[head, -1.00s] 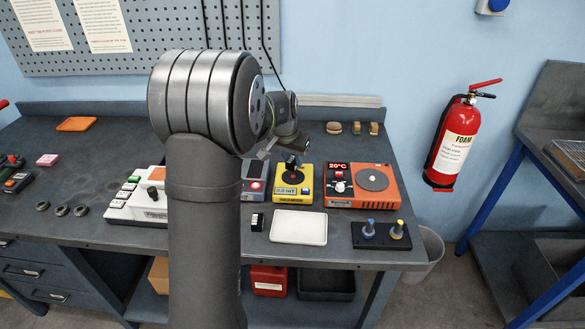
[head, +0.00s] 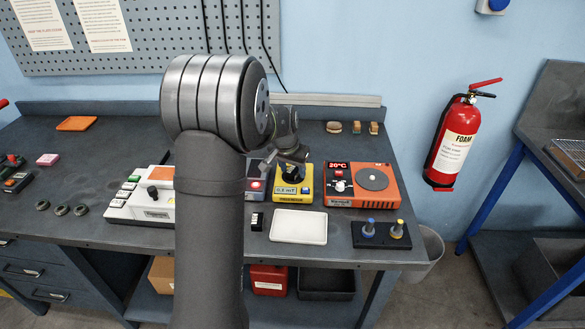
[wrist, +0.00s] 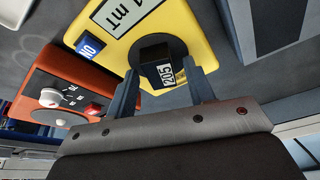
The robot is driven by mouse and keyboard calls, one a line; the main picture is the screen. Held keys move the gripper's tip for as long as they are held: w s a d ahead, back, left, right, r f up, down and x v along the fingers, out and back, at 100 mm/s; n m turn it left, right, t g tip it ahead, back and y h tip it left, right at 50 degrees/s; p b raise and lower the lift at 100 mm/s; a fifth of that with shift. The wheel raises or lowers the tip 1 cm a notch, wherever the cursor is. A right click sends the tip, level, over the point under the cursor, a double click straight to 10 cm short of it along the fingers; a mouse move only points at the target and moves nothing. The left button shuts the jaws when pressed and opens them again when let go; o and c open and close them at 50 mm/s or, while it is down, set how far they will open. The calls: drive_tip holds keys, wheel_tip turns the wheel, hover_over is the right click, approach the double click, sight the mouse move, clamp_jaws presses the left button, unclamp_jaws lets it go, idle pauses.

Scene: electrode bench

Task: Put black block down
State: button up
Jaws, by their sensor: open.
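A black block with a white "205" label (wrist: 164,73) shows in the wrist view on the round black seat of the yellow meter box (wrist: 184,30). In the head view the yellow meter box (head: 308,188) stands mid-bench, and my gripper (head: 295,163) is right over it, hiding most of the block. In the wrist view my gripper (wrist: 163,85) is open, with one finger on each side of the block. Gaps show beside the block, so the fingers seem not to press on it. Another small black block with a white label (head: 256,221) stands left of the white tray.
An orange hotplate box (head: 364,187) stands close on the right of the yellow box. A white tray (head: 299,227) lies in front, with a dark stand with two knobbed posts (head: 382,234) to its right. A white box with buttons (head: 140,207) is at left.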

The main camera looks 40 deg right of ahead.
sight(295, 168)
drive_tip(key=shift+r, duration=0.1)
drive_tip(key=v, duration=1.2)
drive_tip(key=x, duration=1.2)
drive_tip(key=shift+f, duration=0.35)
wheel_tip(295, 168, up, 3)
drive_tip(key=shift+r, duration=0.75)
